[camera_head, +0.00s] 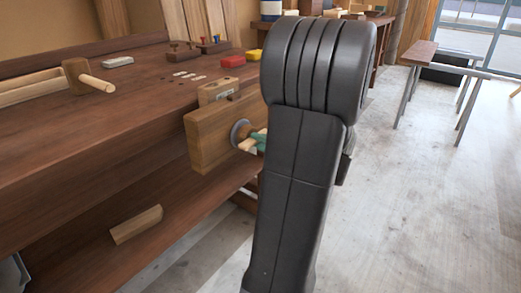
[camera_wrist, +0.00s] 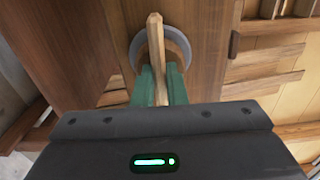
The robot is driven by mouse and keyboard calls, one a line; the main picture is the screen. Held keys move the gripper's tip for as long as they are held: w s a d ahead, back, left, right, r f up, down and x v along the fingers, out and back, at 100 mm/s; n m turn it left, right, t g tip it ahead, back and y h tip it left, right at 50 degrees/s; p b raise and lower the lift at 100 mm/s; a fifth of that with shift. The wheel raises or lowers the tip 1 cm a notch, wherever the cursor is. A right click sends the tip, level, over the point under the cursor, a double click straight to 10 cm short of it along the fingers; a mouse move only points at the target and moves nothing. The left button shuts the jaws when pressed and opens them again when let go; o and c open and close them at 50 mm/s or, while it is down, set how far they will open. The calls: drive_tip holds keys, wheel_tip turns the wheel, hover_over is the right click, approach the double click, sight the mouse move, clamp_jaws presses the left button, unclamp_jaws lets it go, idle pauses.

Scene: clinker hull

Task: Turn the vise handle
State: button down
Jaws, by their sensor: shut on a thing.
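The vise (camera_head: 215,137) is a wooden jaw block on the front edge of the workbench, with a round grey collar (camera_head: 240,132) on its face. The wooden vise handle (camera_head: 246,144) crosses in front of the collar. In the wrist view the handle (camera_wrist: 156,52) stands upright in the picture, in front of the grey ring (camera_wrist: 178,43). My gripper (camera_wrist: 158,82) has green fingers on both sides of the handle and is shut on it. In the head view my dark arm hides most of the gripper and part of the handle.
A wood block (camera_head: 136,224) lies on the lower shelf. Open floor (camera_head: 420,200) is on the right.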

idle(0.4)
drive_tip(key=c, duration=1.5)
unclamp_jaws()
drive_tip(key=shift+o, duration=0.2)
drive_tip(key=p+v, duration=0.2)
drive_tip(key=v, duration=1.1)
drive_tip(key=shift+s+d, duration=0.25)
drive_tip(key=shift+d, duration=0.05)
